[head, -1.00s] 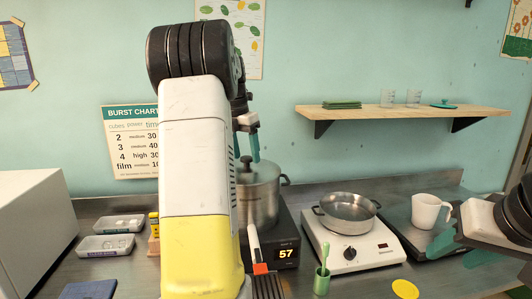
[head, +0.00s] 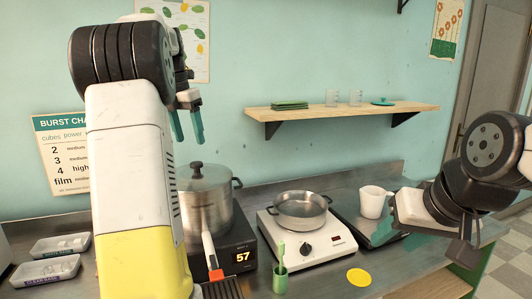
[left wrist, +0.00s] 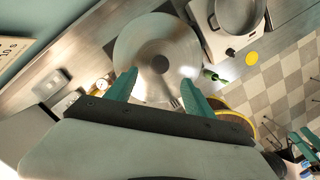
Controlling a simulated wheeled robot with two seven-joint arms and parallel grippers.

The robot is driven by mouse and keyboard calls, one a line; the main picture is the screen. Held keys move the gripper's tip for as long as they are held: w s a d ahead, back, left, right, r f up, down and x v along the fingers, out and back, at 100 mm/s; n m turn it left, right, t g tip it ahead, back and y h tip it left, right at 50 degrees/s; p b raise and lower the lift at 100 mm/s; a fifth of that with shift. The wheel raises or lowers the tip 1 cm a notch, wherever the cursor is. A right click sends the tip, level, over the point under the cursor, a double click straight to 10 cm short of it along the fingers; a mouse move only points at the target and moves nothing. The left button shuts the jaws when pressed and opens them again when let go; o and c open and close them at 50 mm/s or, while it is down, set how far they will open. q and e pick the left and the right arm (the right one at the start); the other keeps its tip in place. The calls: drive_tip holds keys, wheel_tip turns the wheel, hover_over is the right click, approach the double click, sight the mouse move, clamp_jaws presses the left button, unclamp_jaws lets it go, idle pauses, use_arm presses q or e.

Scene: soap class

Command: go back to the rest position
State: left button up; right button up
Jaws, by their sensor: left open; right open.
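My left gripper (head: 187,126) is raised in front of the wall, with its two green fingers apart and nothing between them. In the left wrist view the open fingers (left wrist: 158,92) point down over the round lid of the steel pot (left wrist: 185,55), apart from it. In the head view the lidded pot (head: 205,208) stands below and behind that gripper. My right gripper (head: 414,240) is low at the right, over the counter near the white mug (head: 373,202). Its green fingers are spread and I see nothing held; part of it is hidden by its own wrist.
A white hot plate (head: 300,242) carries an open steel pan (head: 302,210). Trays (head: 46,271) lie at the left. A wooden shelf (head: 345,113) juts from the wall. The air around my left gripper is clear.

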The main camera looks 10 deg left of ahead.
use_arm(q)
drive_tip(key=s+d+f+m+t+h, duration=0.1)
drive_tip(key=s+d+f+m+t, duration=0.15)
drive_tip(key=s+d+m, duration=1.3)
drive_tip(key=s+d+f+m+t, duration=0.2)
drive_tip(key=s+d+f+m, duration=0.5)
drive_tip(key=m, duration=1.1)
drive_tip(key=shift+s+f, duration=0.45)
drive_tip(key=shift+s, duration=0.35)
drive_tip(key=shift+a, duration=0.1)
